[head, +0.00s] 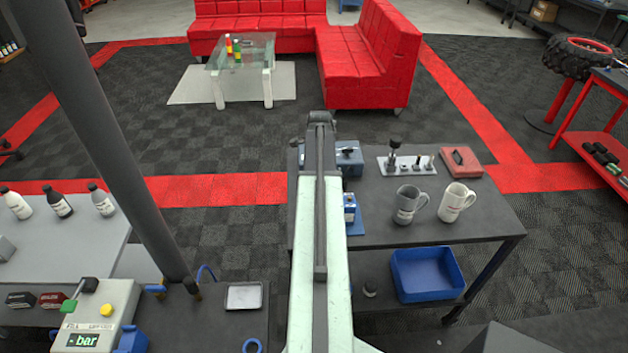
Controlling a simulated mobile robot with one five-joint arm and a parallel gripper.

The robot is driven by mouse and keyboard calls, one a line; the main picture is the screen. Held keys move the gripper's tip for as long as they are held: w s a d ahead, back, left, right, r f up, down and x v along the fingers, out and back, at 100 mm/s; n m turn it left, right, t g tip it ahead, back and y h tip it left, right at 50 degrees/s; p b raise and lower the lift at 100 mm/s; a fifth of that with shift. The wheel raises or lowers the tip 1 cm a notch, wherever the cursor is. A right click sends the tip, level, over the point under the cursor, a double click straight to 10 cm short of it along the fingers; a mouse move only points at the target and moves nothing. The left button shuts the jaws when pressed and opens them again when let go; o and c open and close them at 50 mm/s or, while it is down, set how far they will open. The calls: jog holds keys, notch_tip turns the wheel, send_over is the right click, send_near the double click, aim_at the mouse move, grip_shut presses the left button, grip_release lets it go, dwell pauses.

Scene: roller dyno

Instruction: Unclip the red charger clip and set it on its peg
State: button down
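I cannot make out the red charger clip or its peg in the head view. Blue boxes stand on the dark workbench (430,226), partly behind my arm: one blue-grey box (349,160) at the back and a smaller blue unit (350,212) nearer. My arm stretches up the middle of the picture and covers part of the bench's left side. The fingers of my gripper do not show, so what they hold is not visible.
The bench also carries a light plate with upright metal parts (408,166), a red case (461,162), a grey mug (408,205) and a white mug (456,202). A blue bin (427,274) sits below. At left, a gauge box (97,315) stands beside a dark post.

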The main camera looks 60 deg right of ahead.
jog(key=shift+f, duration=0.15)
dwell(0.4)
jog(key=shift+f, duration=0.1)
jog(key=shift+b, duration=0.3)
jog(key=shift+f, duration=0.25)
jog(key=shift+f+b, duration=0.1)
jog(key=shift+b, duration=0.2)
jog(key=shift+f, duration=0.2)
dwell(0.6)
jog(key=c, duration=1.2)
grip_release()
